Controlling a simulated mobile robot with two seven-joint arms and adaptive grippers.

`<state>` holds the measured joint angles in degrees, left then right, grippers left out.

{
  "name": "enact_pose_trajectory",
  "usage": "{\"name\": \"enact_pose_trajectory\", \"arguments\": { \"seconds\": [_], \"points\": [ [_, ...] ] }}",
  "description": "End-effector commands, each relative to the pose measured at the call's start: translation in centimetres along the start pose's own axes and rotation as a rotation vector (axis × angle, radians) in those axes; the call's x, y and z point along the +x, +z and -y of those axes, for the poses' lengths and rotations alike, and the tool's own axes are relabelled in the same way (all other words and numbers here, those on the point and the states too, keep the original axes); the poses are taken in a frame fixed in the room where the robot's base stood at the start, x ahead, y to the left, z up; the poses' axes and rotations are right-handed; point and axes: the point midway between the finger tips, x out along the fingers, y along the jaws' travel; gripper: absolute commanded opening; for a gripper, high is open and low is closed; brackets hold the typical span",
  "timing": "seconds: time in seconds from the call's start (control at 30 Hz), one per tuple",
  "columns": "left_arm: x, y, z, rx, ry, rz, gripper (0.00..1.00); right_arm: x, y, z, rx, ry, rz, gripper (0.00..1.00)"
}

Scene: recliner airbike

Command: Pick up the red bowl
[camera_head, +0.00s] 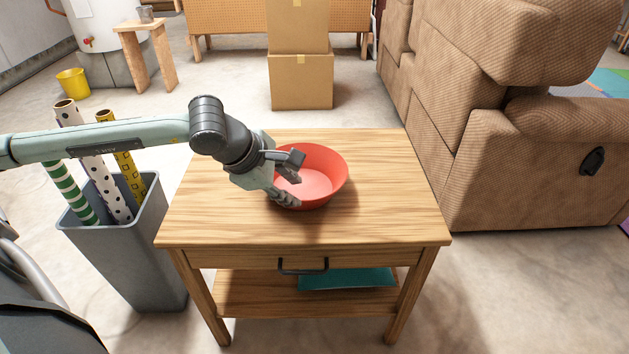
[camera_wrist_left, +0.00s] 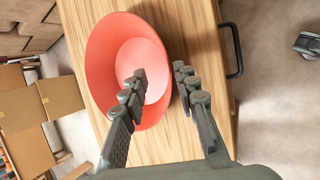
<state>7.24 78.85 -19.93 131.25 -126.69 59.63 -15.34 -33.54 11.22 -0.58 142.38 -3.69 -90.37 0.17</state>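The red bowl (camera_head: 322,174) stands upright and empty on the wooden side table (camera_head: 390,205). It also shows in the left wrist view (camera_wrist_left: 105,55). My left gripper (camera_head: 293,179) reaches in from the left at the bowl's near left rim. In the left wrist view the gripper (camera_wrist_left: 160,78) is open, with one finger over the bowl's inside and the other over the table outside the rim. The rim lies between the fingers; I cannot tell whether either finger touches it. My right gripper is not in view.
A grey bin (camera_head: 130,245) with wrapping rolls stands left of the table. A brown recliner (camera_head: 490,130) is close on the right. Cardboard boxes (camera_head: 300,80) stand behind. The tabletop around the bowl is clear, and a teal item (camera_head: 345,279) lies on the lower shelf.

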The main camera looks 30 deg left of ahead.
Motion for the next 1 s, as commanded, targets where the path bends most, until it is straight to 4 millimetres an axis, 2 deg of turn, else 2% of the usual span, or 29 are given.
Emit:
{"name": "enact_pose_trajectory", "arguments": {
  "seconds": [0.27,0.5,0.8,0.87,1.0],
  "points": [
    [2.3,0.4,0.3,-0.003,-0.003,0.006,0.3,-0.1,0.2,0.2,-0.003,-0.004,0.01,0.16],
    [5.7,0.5,0.6,-0.004,-0.002,0.005,0.3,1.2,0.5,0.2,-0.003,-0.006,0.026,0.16],
    [6.3,0.4,0.6,0.0,-0.002,0.004,0.3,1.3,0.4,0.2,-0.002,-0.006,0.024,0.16],
    [6.3,0.4,0.7,-0.001,-0.002,0.004,0.25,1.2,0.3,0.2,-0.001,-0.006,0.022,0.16],
    [6.3,0.4,0.7,-0.001,-0.002,0.004,0.07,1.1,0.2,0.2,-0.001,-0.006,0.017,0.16]
  ]
}}
